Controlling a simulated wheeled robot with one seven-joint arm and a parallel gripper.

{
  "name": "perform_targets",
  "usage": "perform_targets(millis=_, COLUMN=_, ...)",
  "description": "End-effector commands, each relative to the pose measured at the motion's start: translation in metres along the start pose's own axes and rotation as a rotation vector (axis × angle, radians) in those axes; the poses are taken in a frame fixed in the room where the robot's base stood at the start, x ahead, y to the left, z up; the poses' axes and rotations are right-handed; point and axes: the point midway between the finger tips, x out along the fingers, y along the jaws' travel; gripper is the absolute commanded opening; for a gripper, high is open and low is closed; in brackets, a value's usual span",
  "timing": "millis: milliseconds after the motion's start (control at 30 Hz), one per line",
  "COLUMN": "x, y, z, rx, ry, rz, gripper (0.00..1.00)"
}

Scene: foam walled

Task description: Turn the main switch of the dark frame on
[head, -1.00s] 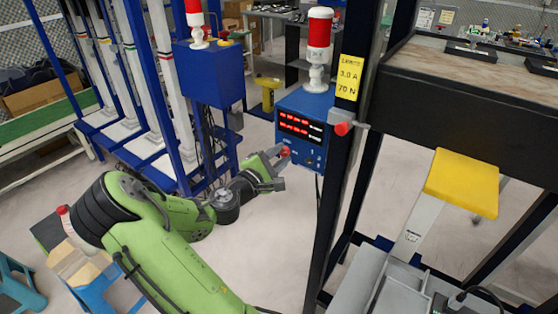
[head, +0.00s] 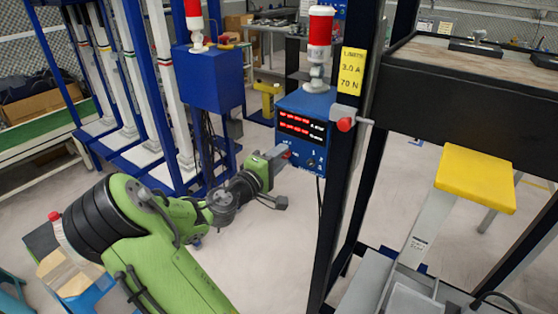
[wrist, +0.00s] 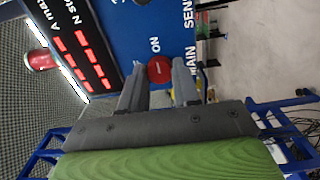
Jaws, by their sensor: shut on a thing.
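The dark frame (head: 334,200) carries a blue control box (head: 318,152) with a red lit display and a red-and-white lamp on top. The main switch is a round red knob (wrist: 159,70) on the box's blue front, beside printed "ON" and "MAIN" in the wrist view. My gripper (head: 284,153) reaches the box's lower left front. In the wrist view, its two grey fingers stand on either side of the knob, shut on it. In the head view the fingers mostly hide the knob. I cannot read the knob's setting.
A second blue box (head: 210,80) stands on the blue frame at left. Open floor lies below my gripper.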

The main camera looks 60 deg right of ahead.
Motion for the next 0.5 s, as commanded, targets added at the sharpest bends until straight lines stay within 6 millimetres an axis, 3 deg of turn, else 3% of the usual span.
perform_targets(millis=400, x=-0.0006, y=-0.0025, z=-0.0002, rx=0.008, ry=0.0, rz=-0.007, gripper=0.01)
perform_targets(millis=433, x=-0.0006, y=-0.0025, z=-0.0002, rx=0.008, ry=0.0, rz=-0.007, gripper=0.33)
perform_targets(millis=500, x=-0.0005, y=-0.0023, z=-0.0002, rx=0.007, ry=0.0, rz=-0.007, gripper=0.43)
